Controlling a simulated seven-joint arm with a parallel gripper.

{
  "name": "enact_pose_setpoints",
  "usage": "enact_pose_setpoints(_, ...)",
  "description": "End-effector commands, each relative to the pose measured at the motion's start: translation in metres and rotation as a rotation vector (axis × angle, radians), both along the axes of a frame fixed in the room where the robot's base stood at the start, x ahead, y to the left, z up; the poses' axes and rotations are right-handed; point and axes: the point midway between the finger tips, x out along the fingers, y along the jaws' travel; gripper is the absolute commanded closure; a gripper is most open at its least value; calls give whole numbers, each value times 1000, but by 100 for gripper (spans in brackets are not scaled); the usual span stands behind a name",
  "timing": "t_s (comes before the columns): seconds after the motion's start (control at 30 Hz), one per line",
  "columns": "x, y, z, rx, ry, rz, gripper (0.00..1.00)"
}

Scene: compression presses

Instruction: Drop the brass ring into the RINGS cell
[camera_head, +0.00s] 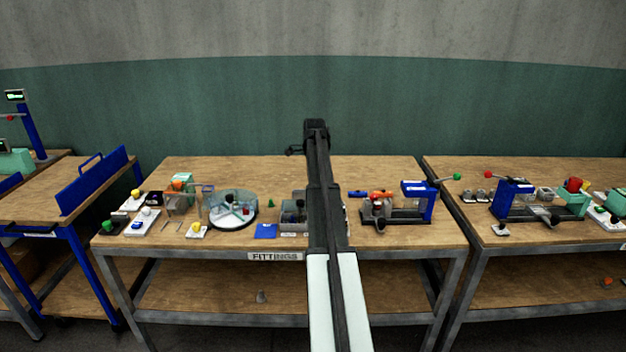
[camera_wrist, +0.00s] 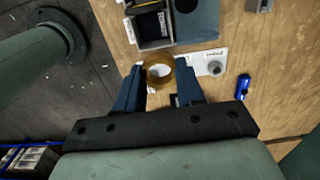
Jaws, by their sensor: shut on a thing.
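The brass ring (camera_wrist: 147,73) shows in the wrist view between the two blue fingertips of my gripper (camera_wrist: 160,82), which is shut on it. The ring is held with its opening facing the camera. A dark grey divided box (camera_wrist: 155,44) lies just beyond the ring at the top of the wrist view, cut off by the frame edge. I cannot read which cell is RINGS. In the head view a grey box (camera_head: 291,217) on the FITTINGS bench is partly hidden by my arm. The ring cannot be made out there.
In the wrist view, a white plate with a grey knob (camera_wrist: 214,68) and a blue object (camera_wrist: 243,87) lie right of the ring. In the head view, a round turntable (camera_head: 233,222) and blue mat (camera_head: 266,231) stand left of my arm, a blue press (camera_head: 418,200) right.

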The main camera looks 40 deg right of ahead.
Motion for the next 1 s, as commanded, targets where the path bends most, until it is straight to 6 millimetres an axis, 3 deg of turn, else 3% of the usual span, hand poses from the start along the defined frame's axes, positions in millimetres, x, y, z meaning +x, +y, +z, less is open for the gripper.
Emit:
enact_pose_setpoints(0.27, 0, 0, -14, 0, 0, 7, 91)
enact_pose_setpoints(0.7, 0, 0, -55, 1, 1, 6, 91)
enact_pose_setpoints(1.0, 1, 0, -59, -1, -1, 5, 91)
